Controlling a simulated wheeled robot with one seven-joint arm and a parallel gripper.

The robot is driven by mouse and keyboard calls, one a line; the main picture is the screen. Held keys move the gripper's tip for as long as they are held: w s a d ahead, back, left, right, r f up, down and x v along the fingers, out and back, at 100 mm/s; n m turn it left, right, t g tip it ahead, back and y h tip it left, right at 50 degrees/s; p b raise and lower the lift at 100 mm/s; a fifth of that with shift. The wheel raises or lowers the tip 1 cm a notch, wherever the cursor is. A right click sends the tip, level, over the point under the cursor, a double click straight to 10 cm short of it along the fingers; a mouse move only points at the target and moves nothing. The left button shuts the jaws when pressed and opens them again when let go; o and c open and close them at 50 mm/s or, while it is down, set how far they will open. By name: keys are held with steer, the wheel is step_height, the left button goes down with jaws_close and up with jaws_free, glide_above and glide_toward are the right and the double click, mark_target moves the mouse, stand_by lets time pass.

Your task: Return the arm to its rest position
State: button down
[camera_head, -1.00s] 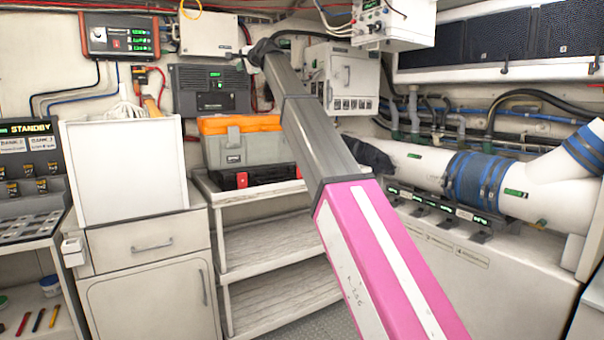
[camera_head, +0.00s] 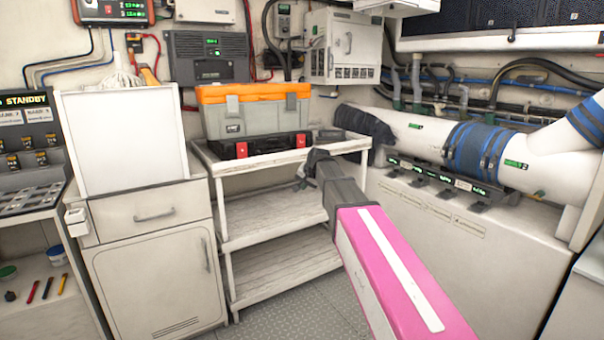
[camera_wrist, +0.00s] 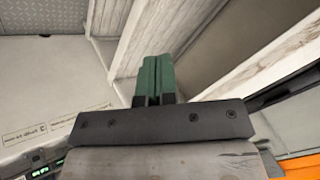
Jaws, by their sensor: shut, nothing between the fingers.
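My arm, with a pink and white link and a dark grey link, reaches from the lower right of the head view toward the shelf unit. My gripper shows in the wrist view (camera_wrist: 157,80) as two green fingers side by side, shut with nothing between them. In the head view the arm's dark end is in front of the right side of the shelf unit (camera_head: 265,166), below its top; the fingers cannot be made out there.
An orange and grey toolbox (camera_head: 256,108) sits on a black case (camera_head: 262,143) on the shelf unit. A white cabinet (camera_head: 150,265) stands left. A large white pipe with blue bands (camera_head: 478,150) runs right above a white housing (camera_head: 455,235). Grey floor (camera_head: 290,312) is free between.

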steer(key=s+d+f+n+g+h, duration=0.1)
steer(key=s+d+f+g, duration=0.1)
steer(key=s+d+f, duration=0.4)
steer(key=s+d+f+n+g+h, duration=0.1)
steer(key=s+d+f, duration=0.5)
steer(key=s+f, duration=0.6)
steer(key=s+d+f+n+g+h, duration=0.1)
steer(key=s+d+f+g, duration=0.2)
steer(key=s+d+f, duration=0.3)
steer(key=s+f, duration=0.4)
steer(key=s, duration=0.4)
steer(key=shift+n+h, duration=0.3)
steer(key=shift+n, duration=0.1)
steer(key=shift+s, duration=0.1)
